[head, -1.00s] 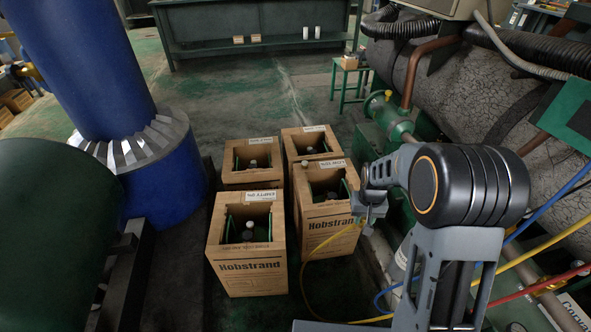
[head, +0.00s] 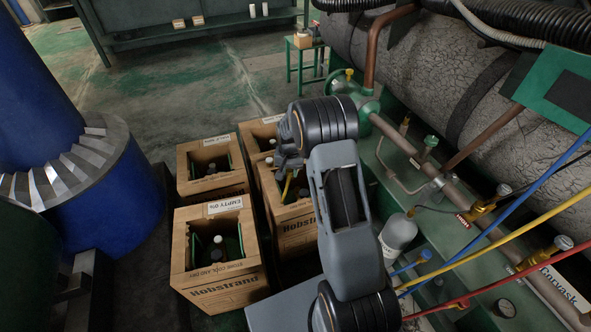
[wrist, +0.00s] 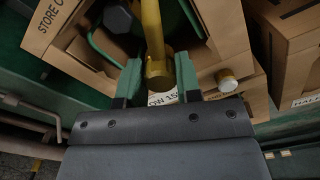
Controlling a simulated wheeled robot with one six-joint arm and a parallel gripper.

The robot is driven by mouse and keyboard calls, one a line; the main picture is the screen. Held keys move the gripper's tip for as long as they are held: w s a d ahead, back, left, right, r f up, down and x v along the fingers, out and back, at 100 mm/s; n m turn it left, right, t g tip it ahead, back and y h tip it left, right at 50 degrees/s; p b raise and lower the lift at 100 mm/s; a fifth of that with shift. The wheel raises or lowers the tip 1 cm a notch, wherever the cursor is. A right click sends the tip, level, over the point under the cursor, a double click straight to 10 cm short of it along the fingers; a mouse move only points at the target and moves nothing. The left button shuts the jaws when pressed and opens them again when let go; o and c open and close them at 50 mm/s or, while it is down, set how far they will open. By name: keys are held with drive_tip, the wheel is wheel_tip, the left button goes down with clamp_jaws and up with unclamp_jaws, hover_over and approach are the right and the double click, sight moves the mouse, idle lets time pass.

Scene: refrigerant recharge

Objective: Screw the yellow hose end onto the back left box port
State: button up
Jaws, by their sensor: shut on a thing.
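In the head view the yellow hose end (head: 287,187) shows under my gripper, above or in front of the front right box (head: 297,229). It is to the right of the back left box and apart from its port. My arm hides part of the front right box.
The front left box (head: 222,291) and the back right box (head: 250,133) stand close by. A loose pale cap (wrist: 227,80) sits near a box edge in the wrist view. Green machinery (head: 430,230) with hoses fills the right; a blue column (head: 90,200) stands left.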

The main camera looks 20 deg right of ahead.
drive_tip(key=shift+w+d+f+m+b, duration=0.5)
drive_tip(key=shift+d+f+b, duration=0.3)
drive_tip(key=shift+f, duration=0.9)
drive_tip(key=shift+w+d+f+m+b, duration=0.6)
drive_tip(key=shift+f+b, duration=0.25)
drive_tip(key=shift+f, duration=0.9)
drive_tip(key=shift+w+d+f+m+b, duration=0.4)
drive_tip(key=shift+d+f+b, duration=0.4)
drive_tip(key=shift+f, duration=0.9)
drive_tip(key=shift+f+b, duration=0.55)
drive_tip(key=shift+f, duration=0.5)
drive_tip(key=m, duration=0.3)
drive_tip(key=shift+m, duration=0.3)
